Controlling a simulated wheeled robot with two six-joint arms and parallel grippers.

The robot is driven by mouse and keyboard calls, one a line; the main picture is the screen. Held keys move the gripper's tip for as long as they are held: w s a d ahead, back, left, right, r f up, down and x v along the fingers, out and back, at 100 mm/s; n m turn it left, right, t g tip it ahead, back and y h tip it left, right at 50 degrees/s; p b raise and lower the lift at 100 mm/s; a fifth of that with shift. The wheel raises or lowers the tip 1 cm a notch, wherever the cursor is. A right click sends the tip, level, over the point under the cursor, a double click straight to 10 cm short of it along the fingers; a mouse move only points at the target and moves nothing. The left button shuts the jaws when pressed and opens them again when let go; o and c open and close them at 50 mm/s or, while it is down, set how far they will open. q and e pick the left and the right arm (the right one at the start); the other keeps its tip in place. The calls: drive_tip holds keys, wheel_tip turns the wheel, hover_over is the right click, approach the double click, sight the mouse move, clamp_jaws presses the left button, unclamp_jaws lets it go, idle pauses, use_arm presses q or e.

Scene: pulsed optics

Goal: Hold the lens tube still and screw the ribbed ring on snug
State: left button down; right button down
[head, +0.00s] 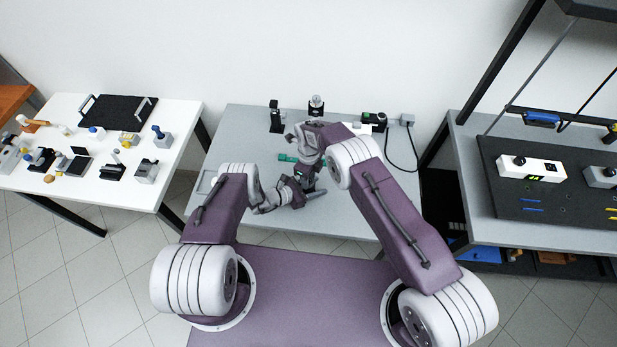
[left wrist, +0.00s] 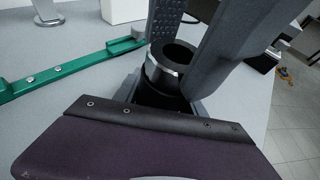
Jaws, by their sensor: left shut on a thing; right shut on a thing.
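The black lens tube (left wrist: 155,96) stands upright in the left wrist view, with a hollow dark ring with a pale metallic band (left wrist: 165,68) at its top. My left gripper (head: 299,186) is shut around the tube low down; its grey fingertips show on either side of it. My right gripper (head: 308,163) comes down from above, its grey fingers (left wrist: 232,50) closed about the ring at the tube's top. The ring's ribs and its thread are too small or hidden to make out. In the head view my arms mostly cover both parts.
A green bar (left wrist: 60,77) lies on the grey table (head: 245,125) close beside the tube. Small black and silver devices (head: 316,104) stand along the table's back edge, with a cabled box (head: 374,117) at right. The table's left part is mostly clear.

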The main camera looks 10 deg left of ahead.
use_arm(q)
drive_tip(key=shift+f, duration=0.1)
use_arm(e)
drive_tip(key=shift+m, duration=0.8)
drive_tip(key=c, duration=0.8)
unclamp_jaws()
drive_tip(key=shift+r, duration=0.1)
wheel_tip(320, 180, up, 16)
use_arm(q)
unclamp_jaws()
